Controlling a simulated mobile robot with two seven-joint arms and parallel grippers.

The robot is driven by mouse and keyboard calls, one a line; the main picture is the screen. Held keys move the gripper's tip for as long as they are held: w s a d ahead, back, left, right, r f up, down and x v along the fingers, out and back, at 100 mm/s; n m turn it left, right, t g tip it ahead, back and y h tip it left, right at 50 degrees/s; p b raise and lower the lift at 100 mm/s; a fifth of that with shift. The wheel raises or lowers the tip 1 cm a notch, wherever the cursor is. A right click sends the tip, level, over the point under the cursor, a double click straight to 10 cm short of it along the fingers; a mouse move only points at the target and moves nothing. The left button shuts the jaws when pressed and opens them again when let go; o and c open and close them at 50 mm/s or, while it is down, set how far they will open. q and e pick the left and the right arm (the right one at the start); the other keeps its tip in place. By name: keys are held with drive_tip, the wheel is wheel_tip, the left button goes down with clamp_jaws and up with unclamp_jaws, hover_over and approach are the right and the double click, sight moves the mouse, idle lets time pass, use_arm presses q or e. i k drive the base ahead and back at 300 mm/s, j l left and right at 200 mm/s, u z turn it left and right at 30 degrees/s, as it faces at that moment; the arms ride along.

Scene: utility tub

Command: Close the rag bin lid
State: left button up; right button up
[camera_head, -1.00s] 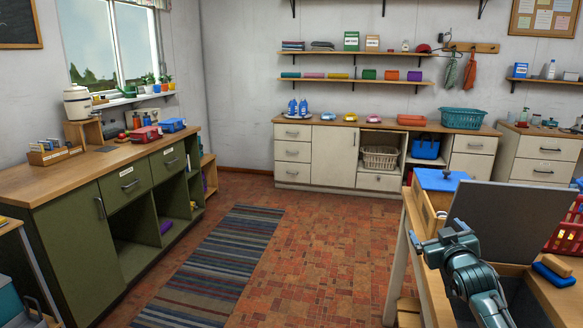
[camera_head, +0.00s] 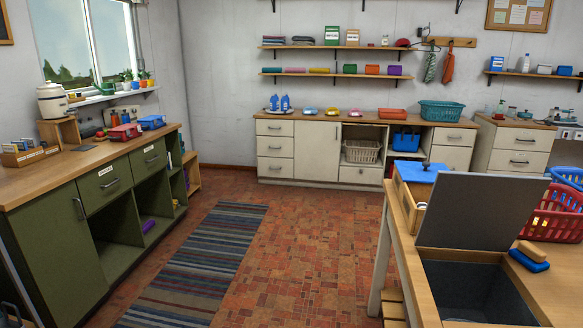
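The rag bin (camera_head: 429,287) is set into the wooden worktop at the lower right, and its dark grey inside shows. Its flat grey lid (camera_head: 478,208) stands raised at the far edge of the opening, tilted up and open. The bottom of the bin's inside is partly cut off by the picture's lower edge. Neither of my grippers can be made out in the head view, and nothing is seen touching the lid.
A blue-topped wooden box (camera_head: 420,172) stands behind the lid. A striped rug (camera_head: 205,262) lies on open floor left of the worktop (camera_head: 545,290).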

sight(485, 213)
drive_tip(key=z, duration=1.35)
drive_tip(key=k, duration=0.55)
drive_tip(key=k+z, duration=0.1)
drive_tip(key=z, duration=1.35)
drive_tip(key=j+z, duration=0.65)
drive_tip(key=k+j, duration=0.1)
drive_tip(key=j, duration=1.55)
drive_tip(key=k+j, duration=0.15)
drive_tip(key=j, duration=1.5)
drive_tip(key=k, duration=0.05)
